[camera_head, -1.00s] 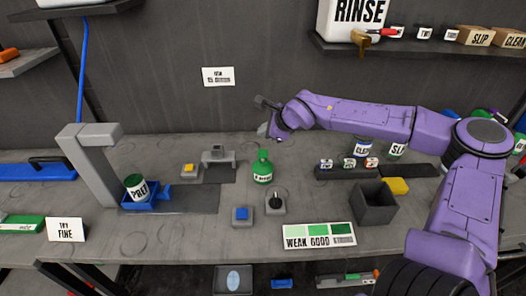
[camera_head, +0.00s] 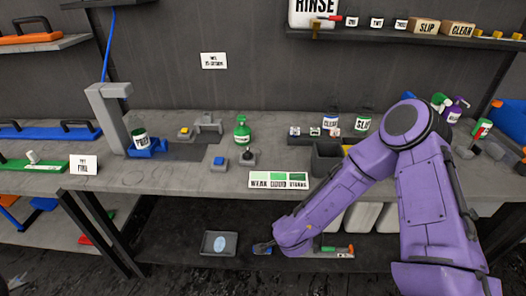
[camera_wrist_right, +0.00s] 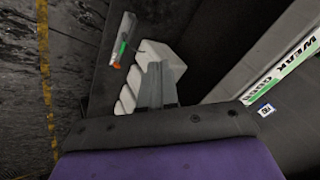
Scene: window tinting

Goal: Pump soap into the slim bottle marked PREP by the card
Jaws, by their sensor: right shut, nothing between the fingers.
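The bottle marked PREP (camera_head: 141,141) stands upright in a blue holder (camera_head: 150,152) under a grey arched stand (camera_head: 110,112) at the left of the bench. A green pump-topped bottle (camera_head: 242,131) stands mid-bench; its label is too small to read. The WEAK/GOOD/STRONG colour card (camera_head: 278,180) lies at the front edge and also shows in the right wrist view (camera_wrist_right: 285,66). My right gripper (camera_head: 262,247) is shut and empty, low by the under-bench shelf, far from both bottles. Its fingers (camera_wrist_right: 157,85) show in the wrist view. My left gripper is not in view.
A blue button (camera_head: 219,162), a yellow button (camera_head: 185,133) and a dark open box (camera_head: 327,158) are on the bench. The shelf below holds a grey tray (camera_head: 220,244) and white containers (camera_wrist_right: 150,62).

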